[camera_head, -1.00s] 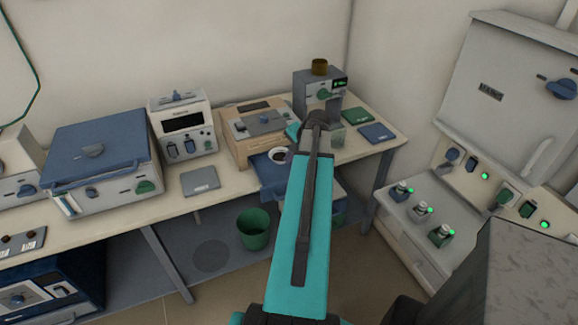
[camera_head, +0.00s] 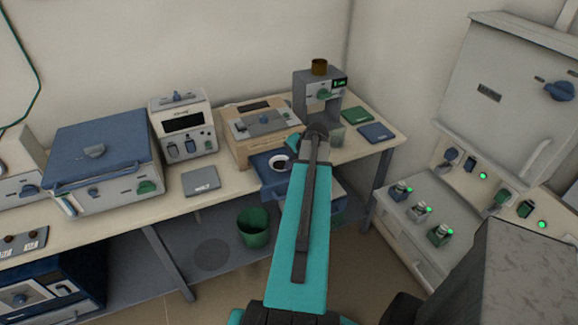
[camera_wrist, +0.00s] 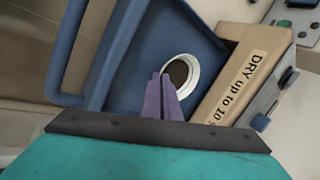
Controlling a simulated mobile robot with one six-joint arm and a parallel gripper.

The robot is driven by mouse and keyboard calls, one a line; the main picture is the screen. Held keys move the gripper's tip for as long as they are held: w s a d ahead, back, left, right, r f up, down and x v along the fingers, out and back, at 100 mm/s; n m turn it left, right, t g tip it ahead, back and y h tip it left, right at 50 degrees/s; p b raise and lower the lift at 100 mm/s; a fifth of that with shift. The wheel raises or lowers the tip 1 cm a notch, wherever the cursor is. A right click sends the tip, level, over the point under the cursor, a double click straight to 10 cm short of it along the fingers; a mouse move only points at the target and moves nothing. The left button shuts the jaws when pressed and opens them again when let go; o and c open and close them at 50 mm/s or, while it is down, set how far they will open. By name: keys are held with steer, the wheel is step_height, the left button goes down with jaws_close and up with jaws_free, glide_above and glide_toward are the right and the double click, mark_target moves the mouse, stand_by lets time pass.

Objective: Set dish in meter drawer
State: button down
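The dish is a small white round cup with a dark inside. It shows in the wrist view (camera_wrist: 181,72) and in the head view (camera_head: 279,161), over the blue pulled-out meter drawer (camera_wrist: 135,75). The drawer also shows in the head view (camera_head: 270,180), in front of the tan meter (camera_head: 240,148). The meter's side reads "DRY up to 10" in the wrist view (camera_wrist: 232,85). My gripper (camera_wrist: 161,78) has its purple fingers close together at the dish's near rim, shut on it. Whether the dish touches the drawer floor cannot be told.
A grey device with a brown cup (camera_head: 319,68) stands right of the meter. A grey mat (camera_head: 201,180) and a white display unit (camera_head: 183,125) are to its left. A green bin (camera_head: 253,228) stands below the bench. A grey furnace (camera_head: 505,100) is at the right.

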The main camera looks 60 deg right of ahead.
steer(key=shift+f, duration=0.2)
steer(key=shift+f, duration=0.15)
steer(key=c, duration=2)
jaws_free()
steer(key=shift+c, duration=0.2)
steer(key=shift+r, duration=0.2)
steer(key=b+v, duration=0.2)
steer(key=v, duration=1)
steer(key=shift+b, duration=0.4)
steer(key=shift+f, duration=0.1)
